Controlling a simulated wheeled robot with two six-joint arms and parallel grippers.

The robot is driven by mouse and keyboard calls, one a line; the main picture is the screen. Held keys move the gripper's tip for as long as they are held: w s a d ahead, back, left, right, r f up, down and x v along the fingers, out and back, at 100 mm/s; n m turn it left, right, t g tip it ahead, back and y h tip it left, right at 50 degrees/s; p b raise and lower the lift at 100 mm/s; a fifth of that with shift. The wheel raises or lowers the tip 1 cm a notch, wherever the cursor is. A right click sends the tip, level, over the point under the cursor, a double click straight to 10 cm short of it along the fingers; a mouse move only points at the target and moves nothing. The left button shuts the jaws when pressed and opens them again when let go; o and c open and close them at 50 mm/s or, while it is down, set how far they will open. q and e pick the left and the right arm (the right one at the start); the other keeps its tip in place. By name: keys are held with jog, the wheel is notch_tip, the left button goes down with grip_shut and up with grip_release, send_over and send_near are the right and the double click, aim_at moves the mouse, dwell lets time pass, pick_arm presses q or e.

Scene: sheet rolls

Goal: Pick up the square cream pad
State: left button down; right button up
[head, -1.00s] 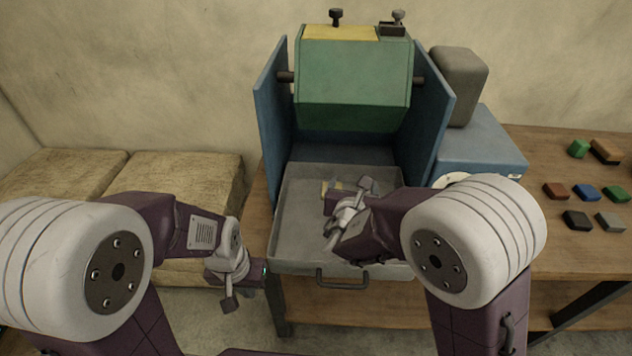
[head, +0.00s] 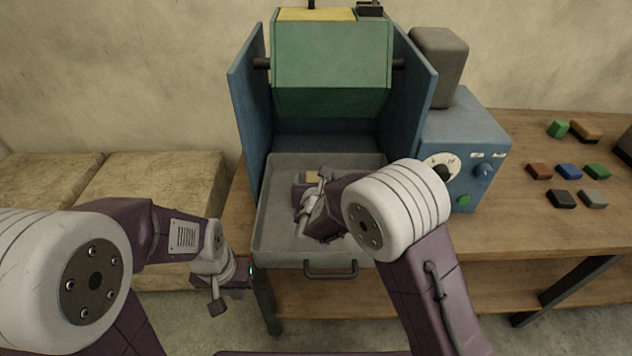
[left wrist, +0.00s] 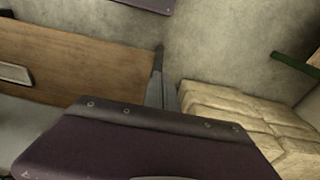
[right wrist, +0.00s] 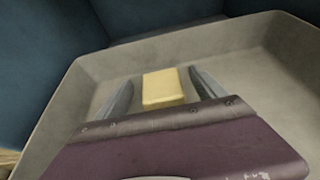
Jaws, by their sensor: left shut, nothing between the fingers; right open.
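The square cream pad (right wrist: 163,88) lies flat in the grey tray (right wrist: 63,107). In the right wrist view it sits between the two spread fingers of my right gripper (right wrist: 160,80), with visible gaps on both sides. My left gripper (head: 244,272) is left of the tray, low by the bench's front edge. In the left wrist view its fingers (left wrist: 159,60) are together and empty.
Blue side panels (head: 249,115) flank the tray under a green drum (head: 330,60). The tray has a front handle (head: 330,275). A blue control box (head: 465,140) and several coloured blocks (head: 568,171) stand right on the wooden bench (head: 500,240). Beige cushions (head: 160,190) are at left.

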aim_at(316, 179)
jog(key=shift+w+f, duration=0.15)
jog(key=shift+w, duration=0.25)
jog(key=shift+s, duration=0.1)
jog(key=c, duration=1.5)
notch_tip(316, 179, up, 5)
jog(key=shift+f+p, duration=0.2)
jog(key=shift+p, duration=0.45)
jog(key=s+d+r, duration=0.2)
jog(key=d, duration=0.1)
jog(key=s+d+r, duration=0.2)
jog(key=d, duration=0.1)
jog(key=s+d+r+b, duration=0.1)
jog(key=d+r, duration=0.1)
jog(key=d, duration=0.2)
jog(key=shift+s+d+r, duration=0.1)
jog(key=shift+s+r, duration=0.1)
jog(key=shift+s, duration=0.2)
